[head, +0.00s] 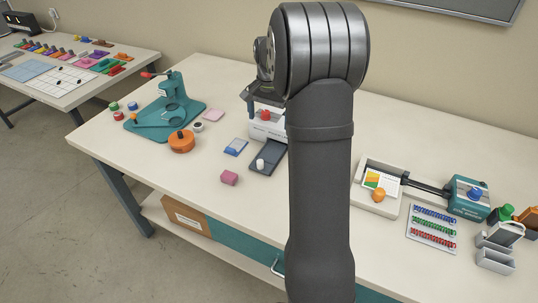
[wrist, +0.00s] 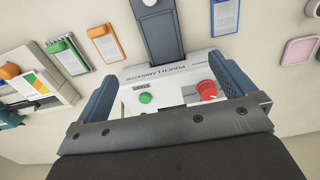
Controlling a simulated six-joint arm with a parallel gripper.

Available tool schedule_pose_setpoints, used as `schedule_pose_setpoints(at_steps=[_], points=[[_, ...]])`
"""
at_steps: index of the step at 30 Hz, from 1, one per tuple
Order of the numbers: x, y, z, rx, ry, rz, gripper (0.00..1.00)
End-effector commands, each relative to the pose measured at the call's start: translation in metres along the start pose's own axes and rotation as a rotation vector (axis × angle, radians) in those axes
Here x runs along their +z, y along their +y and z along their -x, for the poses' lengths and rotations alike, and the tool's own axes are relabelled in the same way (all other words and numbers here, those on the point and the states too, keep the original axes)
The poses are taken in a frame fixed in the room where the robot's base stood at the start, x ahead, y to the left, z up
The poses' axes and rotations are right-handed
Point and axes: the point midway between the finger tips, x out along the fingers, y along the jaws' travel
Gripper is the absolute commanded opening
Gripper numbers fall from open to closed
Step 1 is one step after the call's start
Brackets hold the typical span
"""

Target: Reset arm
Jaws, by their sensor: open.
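My gripper (wrist: 168,78) is open, with its two blue-grey fingers spread wide in the wrist view. Nothing is held between them. The white pouch laminator (wrist: 180,71) shows beyond and between the fingers, with a green button (wrist: 145,98) and a red knob (wrist: 207,90). I cannot tell how far the fingers are from it.
A dark tray (head: 265,153) extends from the laminator. A trimmer (head: 392,207) and a rack of small coloured parts (head: 432,248) lie right. The table's front left is clear.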

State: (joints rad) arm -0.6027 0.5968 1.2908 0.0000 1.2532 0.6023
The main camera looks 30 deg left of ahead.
Motion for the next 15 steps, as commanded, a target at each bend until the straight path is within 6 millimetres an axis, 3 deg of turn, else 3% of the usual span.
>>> schedule_pose_setpoints(at_steps=[6, 15], points=[[0.0, 0.0, 0.03, -0.001, 0.001, 0.0, 1.0], [0.0, 0.0, 0.037, 0.001, -0.001, 0.0, 1.0]])
